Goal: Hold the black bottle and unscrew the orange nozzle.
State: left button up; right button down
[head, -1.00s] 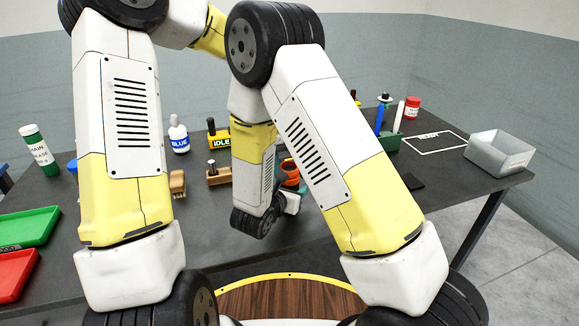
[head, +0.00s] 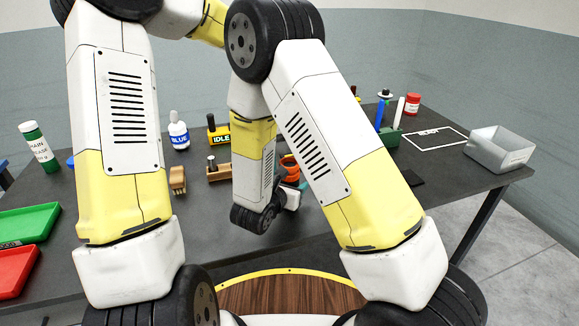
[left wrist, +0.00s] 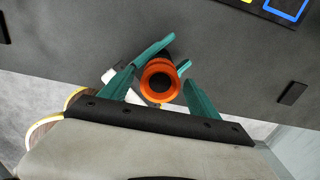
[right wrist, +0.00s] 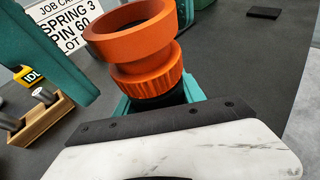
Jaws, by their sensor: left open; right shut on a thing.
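The orange nozzle (right wrist: 140,50) sits upright on the black bottle (right wrist: 178,97), which is mostly hidden below it. My right gripper (right wrist: 160,103) is shut on the bottle just under the nozzle's ribbed collar. In the left wrist view the nozzle (left wrist: 160,80) appears from above as a ring with a dark hole. My left gripper (left wrist: 163,92) is open, its teal fingers on either side of the nozzle, with a visible gap at the right finger. In the head view the nozzle (head: 289,162) shows partly behind my arm; the fingers are mostly hidden there.
A wooden block with pegs (head: 218,172) and a yellow IDLE block (head: 219,134) stand nearby. A blue-labelled bottle (head: 179,133) and a green-capped bottle (head: 39,147) are farther left. Green (head: 30,222) and red trays lie at left; a grey bin (head: 499,150) is at right.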

pick_arm(q)
jog(key=shift+r, duration=1.45)
pick_arm(e)
jog(key=c, duration=0.6)
grip_release()
